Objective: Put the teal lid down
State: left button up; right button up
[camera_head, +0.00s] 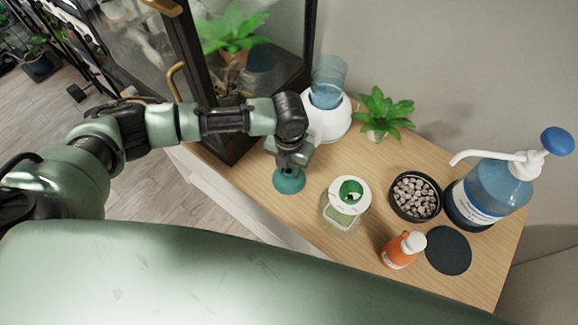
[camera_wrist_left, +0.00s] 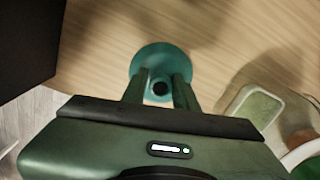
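The teal lid (camera_head: 289,181) is a round disc at the wooden table's near left part in the head view. It also shows in the left wrist view (camera_wrist_left: 160,52), with a dark round spot at its middle. My left gripper (camera_head: 291,164) points down over it. Its two fingers (camera_wrist_left: 160,84) stand on either side of the lid's middle and look shut on its knob. The lid looks level. I cannot tell whether its underside touches the table or hangs just above it. My right gripper is not in view.
To the right stand a glass jar with a white top (camera_head: 342,204), an orange bottle (camera_head: 402,250), a dark disc (camera_head: 448,250), a bowl of pebbles (camera_head: 416,196) and a blue pump bottle (camera_head: 492,188). Behind are a white appliance (camera_head: 326,122) and a plant (camera_head: 381,112). A dark-framed cabinet (camera_head: 238,145) borders the left.

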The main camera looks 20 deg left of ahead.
aim_at(289, 170)
pick_arm(q)
jog(key=shift+o, duration=0.9)
jog(key=shift+r, duration=0.15)
notch_tip(289, 170, up, 12)
jog(key=b, duration=0.1)
jog(key=shift+b, duration=0.4)
jog(key=shift+s, duration=0.1)
